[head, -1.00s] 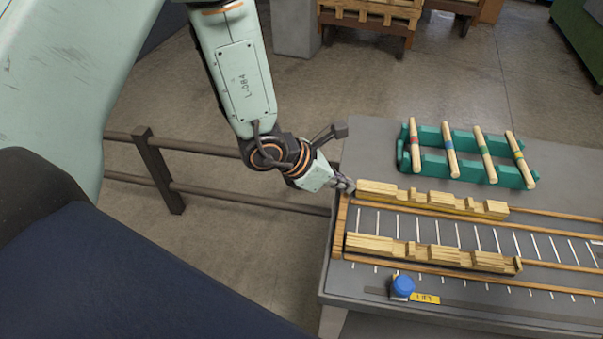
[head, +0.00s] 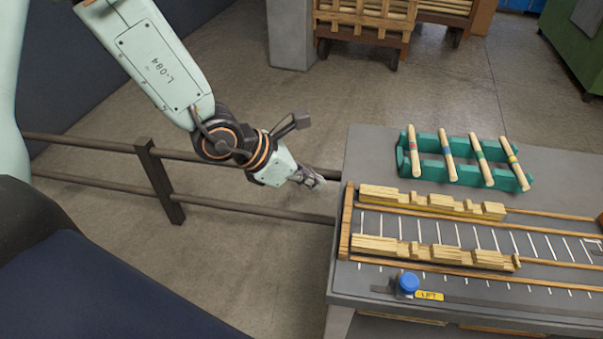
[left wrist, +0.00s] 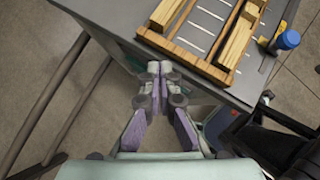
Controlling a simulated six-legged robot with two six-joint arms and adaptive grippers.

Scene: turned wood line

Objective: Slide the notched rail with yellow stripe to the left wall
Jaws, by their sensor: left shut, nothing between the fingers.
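The notched rail with the yellow stripe (head: 432,203) is the upper of two pale wooden rails in the track on the table. Its yellow stripe shows along its near side. Its left end lies close to the wooden left wall (head: 346,221); I cannot tell whether they touch. In the left wrist view its end (left wrist: 166,12) also lies near that wall (left wrist: 183,54). My left gripper (head: 318,181) is shut and empty, left of the table and apart from the rail. It also shows in the left wrist view (left wrist: 160,68). My right gripper is not in view.
A second notched rail (head: 430,252) lies in the nearer lane. A green rack (head: 430,168) with several striped rods stands behind the track. A blue knob (head: 408,283) and a yellow label (head: 429,296) are in front. A dark railing (head: 160,180) stands left of the table.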

